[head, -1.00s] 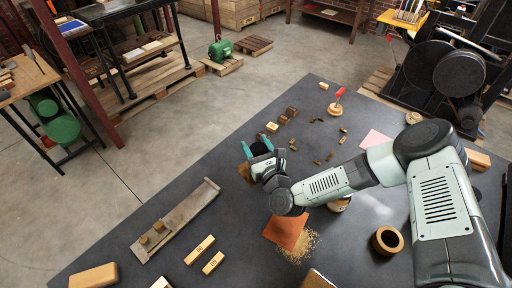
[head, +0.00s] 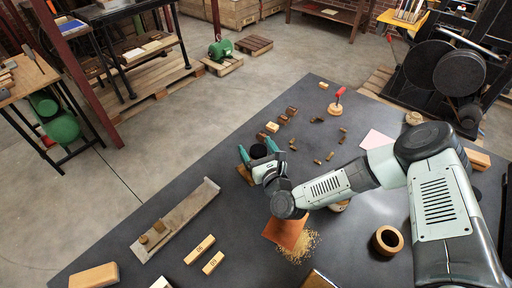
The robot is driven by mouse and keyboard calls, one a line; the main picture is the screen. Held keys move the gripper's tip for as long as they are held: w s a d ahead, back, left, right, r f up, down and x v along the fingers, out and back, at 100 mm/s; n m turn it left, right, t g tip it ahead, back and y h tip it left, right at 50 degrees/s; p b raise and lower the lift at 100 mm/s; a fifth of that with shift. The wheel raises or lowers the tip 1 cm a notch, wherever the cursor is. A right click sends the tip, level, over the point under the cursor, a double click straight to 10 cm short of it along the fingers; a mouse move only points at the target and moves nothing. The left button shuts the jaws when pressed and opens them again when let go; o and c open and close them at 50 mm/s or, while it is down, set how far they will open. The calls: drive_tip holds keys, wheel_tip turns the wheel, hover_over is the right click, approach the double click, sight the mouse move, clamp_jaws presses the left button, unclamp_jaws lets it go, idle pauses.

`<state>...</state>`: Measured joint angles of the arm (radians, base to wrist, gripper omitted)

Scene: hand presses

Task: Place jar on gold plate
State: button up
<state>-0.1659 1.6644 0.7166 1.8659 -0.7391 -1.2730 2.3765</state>
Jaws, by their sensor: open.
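A dark round jar (head: 258,151) stands between the fingers of my gripper (head: 258,150) in the head view. My gripper is open, with its teal fingers spread to either side of the jar. A golden-brown flat plate (head: 244,173) shows at the left, beside and partly under my gripper. The jar appears to be at this plate, but my gripper hides its base, so I cannot tell how the two touch.
An orange sheet (head: 287,232) and spilled grains (head: 299,249) lie in front of the arm. A brown ring (head: 387,240) is at right. Small blocks (head: 272,127) sit just behind my gripper. A long grey board (head: 178,220) lies at left, with bare tabletop between.

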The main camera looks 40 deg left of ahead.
drive_tip(key=v, duration=1.1)
drive_tip(key=shift+d, duration=0.15)
